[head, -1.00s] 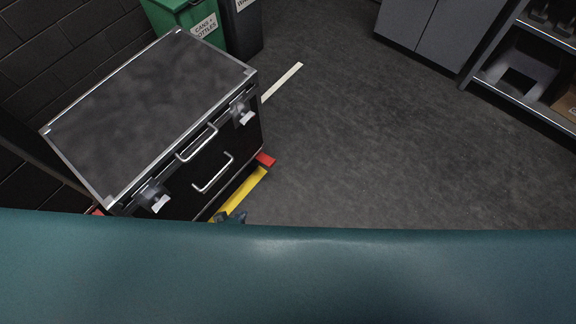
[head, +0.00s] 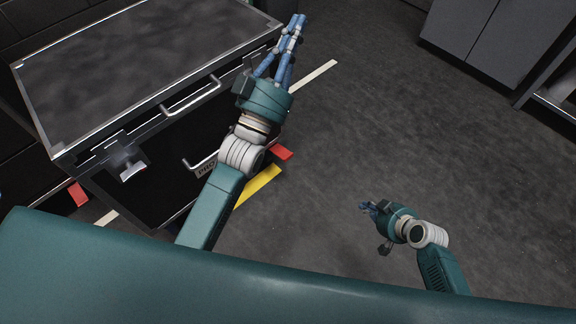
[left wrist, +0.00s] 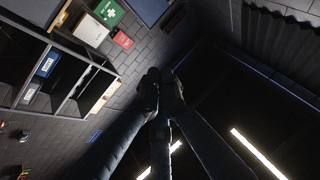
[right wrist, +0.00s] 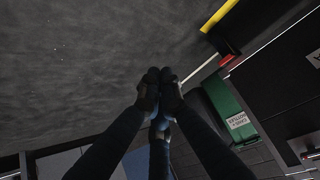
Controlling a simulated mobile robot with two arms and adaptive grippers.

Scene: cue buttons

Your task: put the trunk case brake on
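The trunk case (head: 140,68) is black with metal edges and stands at the left of the head view. Its front has latches and handles. A red piece (head: 281,152) shows low at its right corner, beside a yellow floor strip (head: 258,186); another red piece (head: 78,195) is low at its left. I cannot make out a brake lever. My left gripper (head: 297,20) is raised in front of the case's right end, fingers together and empty; it hides the right latch. My right gripper (head: 366,207) is low over the floor, right of the case, fingers together and empty.
Grey cabinets (head: 490,40) stand at the upper right. Open floor (head: 390,120) lies between them and the case. A green bin (right wrist: 228,108) shows in the right wrist view. Shelves (left wrist: 60,75) show in the left wrist view.

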